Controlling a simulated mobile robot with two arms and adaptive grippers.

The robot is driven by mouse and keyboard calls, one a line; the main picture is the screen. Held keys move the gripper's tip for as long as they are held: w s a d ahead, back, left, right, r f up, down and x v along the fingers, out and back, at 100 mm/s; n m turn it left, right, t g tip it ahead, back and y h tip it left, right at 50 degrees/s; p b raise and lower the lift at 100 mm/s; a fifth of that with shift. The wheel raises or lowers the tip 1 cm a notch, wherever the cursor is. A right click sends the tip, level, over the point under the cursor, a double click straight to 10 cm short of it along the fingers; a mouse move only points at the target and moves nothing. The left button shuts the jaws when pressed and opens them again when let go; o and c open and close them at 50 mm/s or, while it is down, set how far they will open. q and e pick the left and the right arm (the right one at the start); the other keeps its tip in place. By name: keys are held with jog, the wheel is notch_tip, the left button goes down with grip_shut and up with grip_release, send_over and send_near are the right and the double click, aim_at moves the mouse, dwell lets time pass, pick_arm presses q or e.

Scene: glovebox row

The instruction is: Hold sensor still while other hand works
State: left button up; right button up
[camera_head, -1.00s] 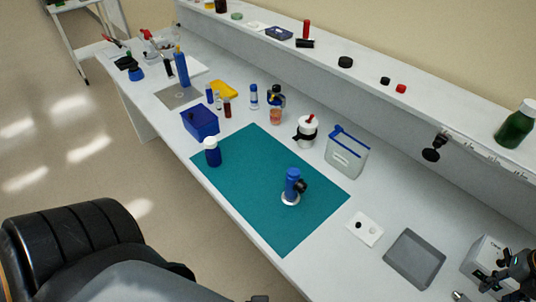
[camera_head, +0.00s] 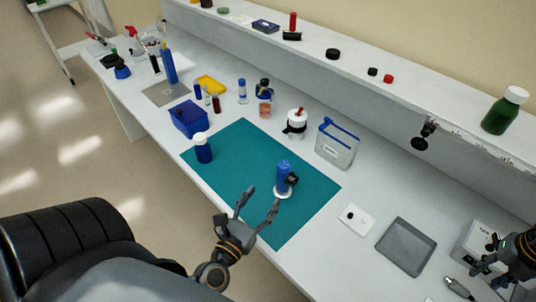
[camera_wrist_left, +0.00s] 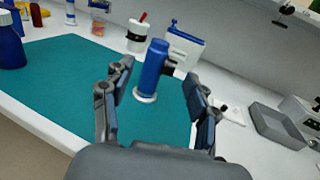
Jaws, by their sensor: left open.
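The sensor, taken to be the blue upright cylinder (camera_head: 283,174) with a black side knob and a pale round base, stands on the teal mat (camera_head: 232,150). In the left wrist view the sensor (camera_wrist_left: 152,68) appears upright between my fingers but beyond them, with its knob on the right. My left gripper (camera_head: 259,198) is open and empty, near the mat's front edge and short of the sensor. It also shows open in the left wrist view (camera_wrist_left: 159,75). My right gripper (camera_head: 486,258) is at the right edge by a grey box, partly cut off; its opening is unclear.
A blue bottle with a white cap (camera_head: 203,147) stands on the mat's left. A white jar (camera_head: 296,124), a clear blue-rimmed container (camera_head: 337,145), a white plate (camera_head: 356,219) and a grey tray (camera_head: 406,246) lie around the mat. The mat's middle is clear.

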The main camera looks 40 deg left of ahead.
aim_at(281, 169)
pick_arm(q)
jog(key=w, duration=0.4)
jog(key=w+a, duration=0.1)
jog(key=w, duration=0.8)
jog(key=shift+w+a, duration=0.15)
jog(key=shift+a, duration=0.2)
grip_shut()
dwell(0.5)
